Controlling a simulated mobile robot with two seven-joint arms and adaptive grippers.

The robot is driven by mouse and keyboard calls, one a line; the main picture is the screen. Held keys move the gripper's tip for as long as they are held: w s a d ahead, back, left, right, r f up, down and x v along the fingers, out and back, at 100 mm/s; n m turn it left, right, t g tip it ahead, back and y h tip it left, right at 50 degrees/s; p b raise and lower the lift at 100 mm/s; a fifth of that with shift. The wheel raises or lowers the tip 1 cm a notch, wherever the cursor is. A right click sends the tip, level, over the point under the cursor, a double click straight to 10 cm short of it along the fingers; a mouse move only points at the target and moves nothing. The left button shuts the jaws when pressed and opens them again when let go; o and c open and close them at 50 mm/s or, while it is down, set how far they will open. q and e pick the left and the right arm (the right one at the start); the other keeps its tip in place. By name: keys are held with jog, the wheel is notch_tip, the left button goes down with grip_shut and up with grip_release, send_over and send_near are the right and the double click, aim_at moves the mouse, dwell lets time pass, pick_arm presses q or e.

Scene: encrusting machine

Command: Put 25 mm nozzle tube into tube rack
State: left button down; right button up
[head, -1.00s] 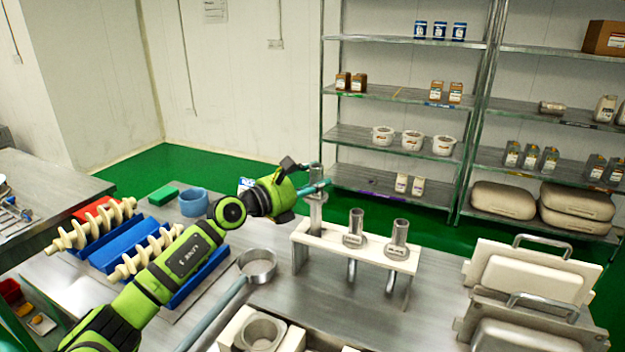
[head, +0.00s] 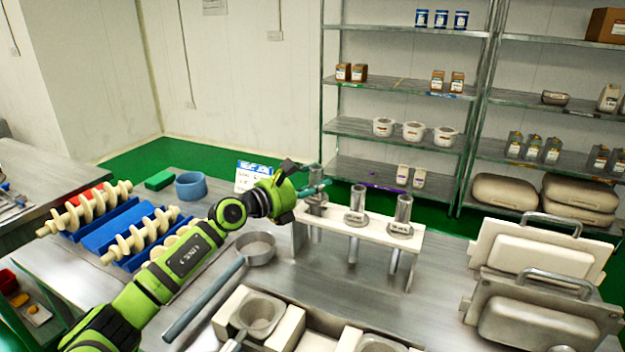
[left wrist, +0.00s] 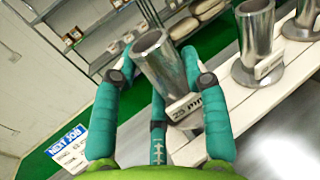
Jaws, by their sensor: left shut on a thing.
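The 25 mm nozzle tube (left wrist: 163,68) is a shiny metal cylinder with a "25 mm" label near its flange. My left gripper (head: 314,187) is shut around it at the left end of the white tube rack (head: 378,232). The tube stands upright, lined up with the left slot, and only part of it (head: 317,199) shows in the head view. The left wrist view shows the teal fingers (left wrist: 160,85) on both sides of the tube. I cannot tell whether its flange rests on the rack. My right gripper is not in view.
Two similar tubes stand in the rack's middle (head: 357,200) and right (head: 403,212) slots. White moulds (head: 258,314) stand in front. Metal-handled panels (head: 540,255) stand at right. Screw augers (head: 140,237) lie at left.

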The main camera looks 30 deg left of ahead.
pick_arm(q)
jog(key=shift+f+b, duration=1)
jog(key=shift+f, duration=0.35)
jog(key=shift+r, duration=0.1)
jog(key=c, duration=0.6)
grip_release()
jog(key=shift+o, duration=1.2)
jog(key=shift+f, duration=0.2)
jog(key=shift+s, duration=0.1)
